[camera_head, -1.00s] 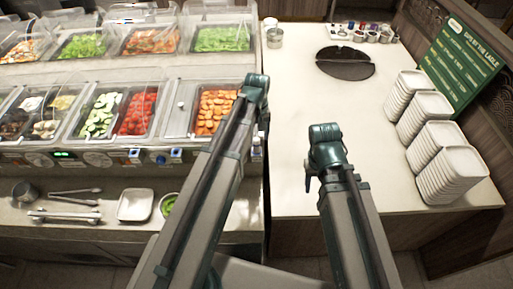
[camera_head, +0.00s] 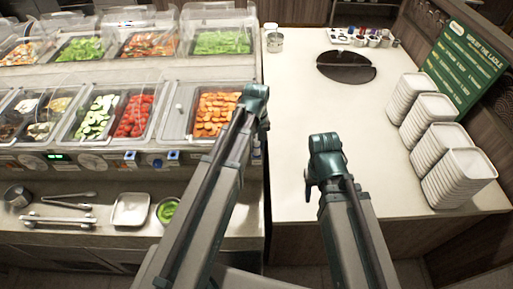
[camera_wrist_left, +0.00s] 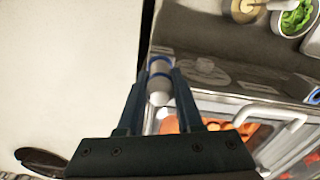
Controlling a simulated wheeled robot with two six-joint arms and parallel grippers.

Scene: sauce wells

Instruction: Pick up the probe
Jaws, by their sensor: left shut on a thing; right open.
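The probe (camera_wrist_left: 159,80), a white cylinder with blue bands, sits between the two fingers of my left gripper (camera_wrist_left: 158,74) in the left wrist view. The fingers are shut on it, beside the front rail of the salad bar. The arm hides the left fingertips there. My right gripper (camera_head: 308,190) hangs open above the front of the white counter, with no object seen in it; its fingers are partly hidden.
The salad bar with carrots (camera_head: 214,112) and tomatoes (camera_head: 134,116) fills the left. Tongs (camera_head: 58,220), a white tray (camera_head: 131,208) and a green-filled bowl (camera_head: 167,211) lie on the lower shelf. Plate stacks (camera_head: 459,178) stand right. The white counter's (camera_head: 300,105) middle is clear.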

